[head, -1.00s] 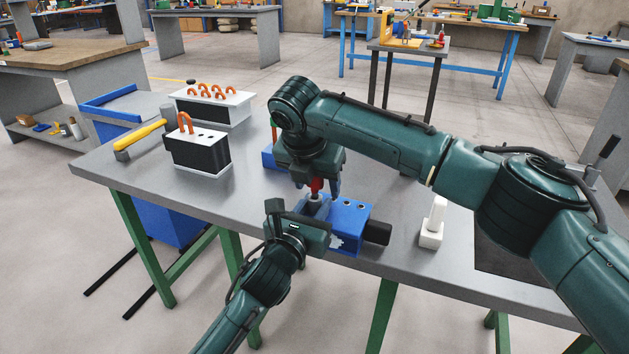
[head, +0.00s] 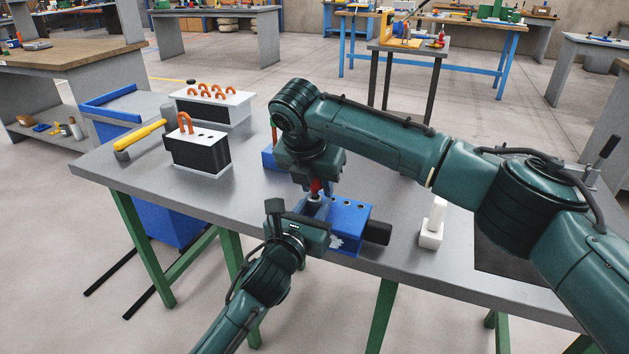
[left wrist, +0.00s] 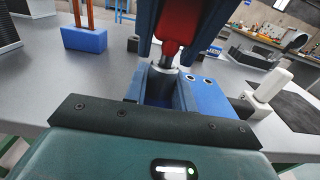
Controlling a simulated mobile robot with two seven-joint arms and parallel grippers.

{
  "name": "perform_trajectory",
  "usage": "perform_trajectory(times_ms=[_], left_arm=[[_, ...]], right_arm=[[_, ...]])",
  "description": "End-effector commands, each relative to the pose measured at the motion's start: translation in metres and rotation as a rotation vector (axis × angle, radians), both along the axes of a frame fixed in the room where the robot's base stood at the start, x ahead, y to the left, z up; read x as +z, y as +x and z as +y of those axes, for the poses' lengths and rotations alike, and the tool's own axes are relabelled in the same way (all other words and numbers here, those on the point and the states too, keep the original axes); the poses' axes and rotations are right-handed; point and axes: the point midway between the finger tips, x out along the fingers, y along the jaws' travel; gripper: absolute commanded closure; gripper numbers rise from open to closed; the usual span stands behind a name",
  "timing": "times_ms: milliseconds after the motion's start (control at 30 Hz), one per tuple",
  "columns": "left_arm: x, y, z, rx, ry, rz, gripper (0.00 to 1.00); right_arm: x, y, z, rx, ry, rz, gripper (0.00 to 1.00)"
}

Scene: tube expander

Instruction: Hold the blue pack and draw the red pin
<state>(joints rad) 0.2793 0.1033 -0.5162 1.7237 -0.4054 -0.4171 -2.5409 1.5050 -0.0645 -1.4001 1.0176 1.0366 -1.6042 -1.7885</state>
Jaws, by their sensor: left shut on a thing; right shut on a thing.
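The blue pack (head: 350,217) lies on the grey table near its front edge, with round holes in its top and a black end at right. My left gripper (head: 308,222) is shut on its left end from the front. The red pin (head: 315,187) stands upright at that end, its red top between the fingers of my right gripper (head: 314,180), which is shut on it from above. In the left wrist view the red pin (left wrist: 174,30) shows a metal shank whose lower end is at a grey collar on the blue pack (left wrist: 208,98). The collar hides its tip.
A black-and-white block with an orange hook (head: 200,150), a larger one with several hooks (head: 212,105) and a yellow-handled hammer (head: 142,136) are at left. A white stand (head: 432,225) is right of the pack. A blue block (head: 268,157) sits behind my right gripper.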

Motion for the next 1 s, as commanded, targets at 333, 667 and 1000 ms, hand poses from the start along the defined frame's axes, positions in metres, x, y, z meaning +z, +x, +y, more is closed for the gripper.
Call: perform_trajectory(times_ms=[333,667,1000], left_arm=[[0.000,0.000,0.000,0.000,0.000,0.001,1.00],[-0.001,0.000,0.000,0.001,0.001,0.002,1.00],[-0.001,0.000,0.000,0.001,0.001,0.002,1.00]], right_arm=[[0.001,0.000,0.000,0.000,0.001,0.000,1.00],[0.006,0.000,0.000,0.001,0.001,-0.002,1.00],[0.011,0.000,0.000,0.000,0.001,-0.001,1.00]])
